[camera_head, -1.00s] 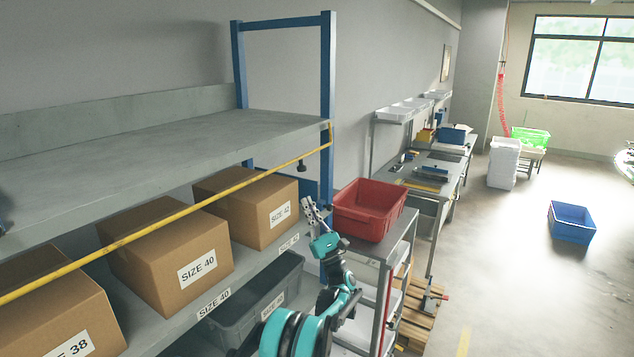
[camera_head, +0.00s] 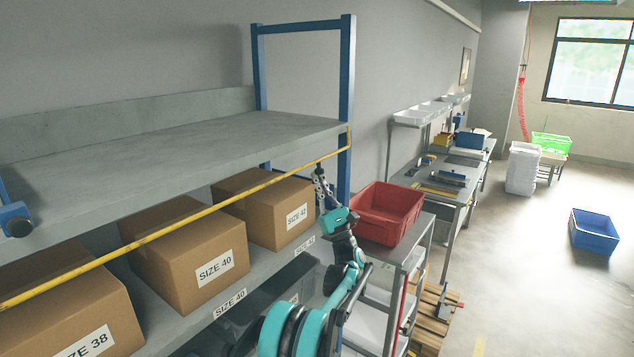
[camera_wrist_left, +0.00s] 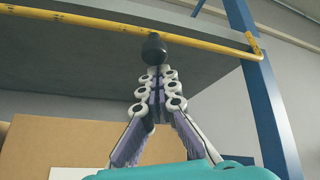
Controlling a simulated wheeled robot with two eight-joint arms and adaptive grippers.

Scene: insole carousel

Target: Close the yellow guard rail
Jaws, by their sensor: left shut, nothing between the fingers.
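The yellow guard rail (camera_head: 196,215) runs along the front of the shelf, in front of the boxes. Its right end meets the blue post (camera_head: 346,110), and it leaves the picture at the left. A black knob (camera_wrist_left: 154,48) hangs under the rail in the left wrist view. My left gripper (camera_head: 320,177) is shut and empty, pointing up at the rail near its right end. In the left wrist view its fingertips (camera_wrist_left: 156,72) are right below the knob; I cannot tell whether they touch it. My right gripper is not in view.
Cardboard boxes (camera_head: 190,255) marked with sizes stand on the lower shelf behind the rail. The grey upper shelf (camera_head: 180,145) is bare. A red bin (camera_head: 385,212) on a cart stands close to the right of my left arm. A blue bin (camera_head: 594,232) lies on open floor.

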